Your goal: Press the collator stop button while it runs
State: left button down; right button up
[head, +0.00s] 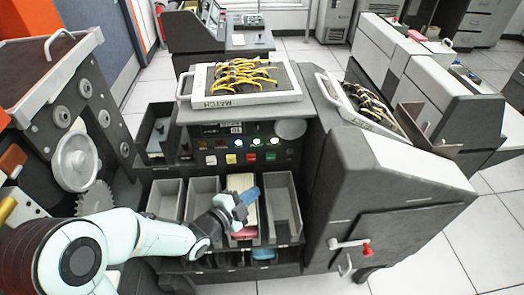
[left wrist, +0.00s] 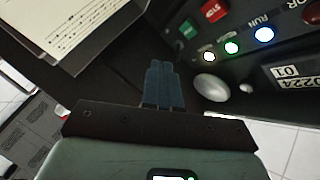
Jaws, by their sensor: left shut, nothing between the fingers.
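The collator's control panel (head: 225,150) has a row of square buttons under several lamps. The red stop button (head: 251,158) sits between a yellow and a green button; it shows in the left wrist view (left wrist: 213,10) near the top edge, beside the green start button (left wrist: 189,29). The blue run lamp (left wrist: 264,34) is lit. My left gripper (head: 247,195) is shut and empty, with blue fingers over the card pockets, below the panel and apart from the stop button. Its fingers also show in the left wrist view (left wrist: 164,78). My right gripper is not in view.
Grey card pockets (head: 282,205) line the front below the panel; cards (left wrist: 70,28) lie in one pocket near my fingers. A plugboard (head: 200,88) with yellow wires lies on top. A dark cabinet (head: 395,200) with a red-knobbed handle (head: 367,250) stands to the right.

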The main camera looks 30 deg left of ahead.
aim_at(251, 157)
pick_arm(q)
jog(key=shift+w, duration=0.2)
jog(key=shift+s, duration=0.25)
jog(key=w+a, duration=0.1)
jog(key=w, duration=0.1)
jog(key=w+a+p, duration=0.1)
jog(key=w, duration=0.1)
jog(key=w+a, duration=0.2)
jog(key=shift+w+p, duration=0.25)
jog(key=shift+p, duration=0.05)
jog(key=shift+w+a, duration=0.3)
jog(key=shift+w, duration=0.3)
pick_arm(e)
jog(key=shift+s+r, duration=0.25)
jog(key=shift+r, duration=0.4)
pick_arm(q)
jog(key=shift+w, duration=0.1)
dwell(0.7)
